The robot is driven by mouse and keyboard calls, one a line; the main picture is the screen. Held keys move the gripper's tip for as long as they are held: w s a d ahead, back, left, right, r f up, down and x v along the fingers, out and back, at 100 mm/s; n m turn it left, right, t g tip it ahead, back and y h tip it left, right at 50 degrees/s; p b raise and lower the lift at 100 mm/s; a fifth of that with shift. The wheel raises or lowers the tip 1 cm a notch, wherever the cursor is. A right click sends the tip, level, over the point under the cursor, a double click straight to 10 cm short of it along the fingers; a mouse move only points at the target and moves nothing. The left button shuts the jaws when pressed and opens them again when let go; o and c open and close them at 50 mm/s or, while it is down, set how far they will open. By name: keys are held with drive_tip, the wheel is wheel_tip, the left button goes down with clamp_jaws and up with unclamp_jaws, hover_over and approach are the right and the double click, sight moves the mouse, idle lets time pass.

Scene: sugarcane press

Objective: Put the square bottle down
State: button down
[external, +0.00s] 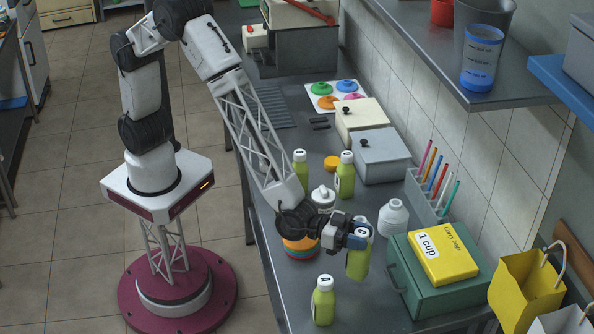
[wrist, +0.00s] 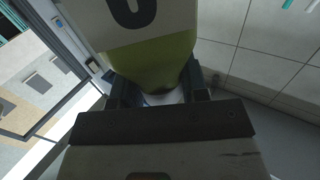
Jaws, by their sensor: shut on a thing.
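In the wrist view the held bottle (wrist: 150,45) fills the top middle, with a white label and part of a dark letter, between the fingers of my gripper (wrist: 160,88). Similar green bottles with white lettered caps stand at the front (external: 323,302), and farther back (external: 345,178) and (external: 299,168). Their exact cross-sections are hard to tell.
A green box (external: 440,275) with a yellow "1 cup" box (external: 442,254) on it stands right of the held bottle. A white bottle (external: 393,218) stands behind. Striped stacked rings (external: 299,247) sit under my wrist. Bare counter (external: 375,310) shows at the front.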

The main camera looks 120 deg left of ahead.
drive_tip(key=shift+f, duration=1.95)
drive_tip(key=c, duration=0.6)
unclamp_jaws()
drive_tip(key=shift+s+d, duration=0.2)
drive_tip(key=shift+s, duration=1.05)
drive_tip(key=shift+s+d, duration=0.25)
drive_tip(key=shift+s, duration=0.95)
drive_tip(key=shift+s+d, duration=0.2)
drive_tip(key=shift+s, duration=1.05)
